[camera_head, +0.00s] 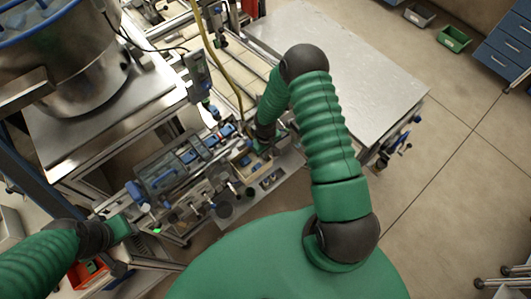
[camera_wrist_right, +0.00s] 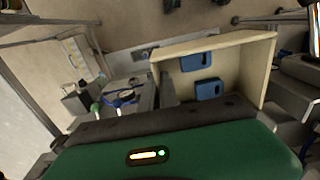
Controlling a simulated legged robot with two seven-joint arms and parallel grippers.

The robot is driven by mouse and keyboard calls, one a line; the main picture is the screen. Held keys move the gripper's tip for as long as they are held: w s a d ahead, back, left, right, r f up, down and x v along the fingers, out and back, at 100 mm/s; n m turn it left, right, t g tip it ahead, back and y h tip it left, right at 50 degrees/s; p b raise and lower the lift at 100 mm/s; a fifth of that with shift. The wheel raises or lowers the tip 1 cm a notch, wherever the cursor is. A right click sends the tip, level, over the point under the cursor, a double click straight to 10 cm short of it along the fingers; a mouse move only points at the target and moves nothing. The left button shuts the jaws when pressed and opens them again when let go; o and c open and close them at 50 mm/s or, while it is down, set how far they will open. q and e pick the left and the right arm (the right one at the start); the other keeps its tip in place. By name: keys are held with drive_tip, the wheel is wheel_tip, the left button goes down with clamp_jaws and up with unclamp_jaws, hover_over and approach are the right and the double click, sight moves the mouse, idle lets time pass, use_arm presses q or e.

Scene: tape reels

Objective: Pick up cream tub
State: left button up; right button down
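The cream tub (camera_wrist_right: 262,62) is an open box with pale walls, close in front of my right gripper in the right wrist view. Two blue pieces (camera_wrist_right: 197,61) show inside it. In the head view the cream tub (camera_head: 243,166) sits at the right end of the machine bench, just below my right gripper (camera_head: 264,143). The right fingers are mostly hidden, so I cannot tell whether they touch the tub's wall. My left gripper (camera_head: 119,228) is at the lower left, beside the left end of the bench; its fingers are too small to read.
The machine bench holds blue and grey reel parts (camera_head: 165,172) left of the tub. A large metal drum (camera_head: 75,70) stands at upper left. A yellow hose (camera_head: 222,62) hangs behind the right gripper. A bare metal table (camera_head: 345,65) lies at upper right, with open floor beyond.

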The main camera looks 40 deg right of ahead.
drive_tip(key=shift+w+f, duration=0.1)
drive_tip(key=shift+w, duration=0.1)
drive_tip(key=c, duration=2)
unclamp_jaws()
drive_tip(key=shift+w, duration=0.15)
drive_tip(key=o, duration=0.5)
drive_tip(key=shift+w+a, duration=0.1)
drive_tip(key=shift+a, duration=0.05)
drive_tip(key=shift+c, duration=0.2)
use_arm(q)
drive_tip(key=shift+w+a+f, duration=0.15)
drive_tip(key=shift+w+a, duration=0.05)
drive_tip(key=shift+w, duration=0.25)
drive_tip(key=shift+s, duration=0.1)
use_arm(e)
drive_tip(key=shift+s, duration=0.2)
use_arm(q)
drive_tip(key=shift+d, duration=0.1)
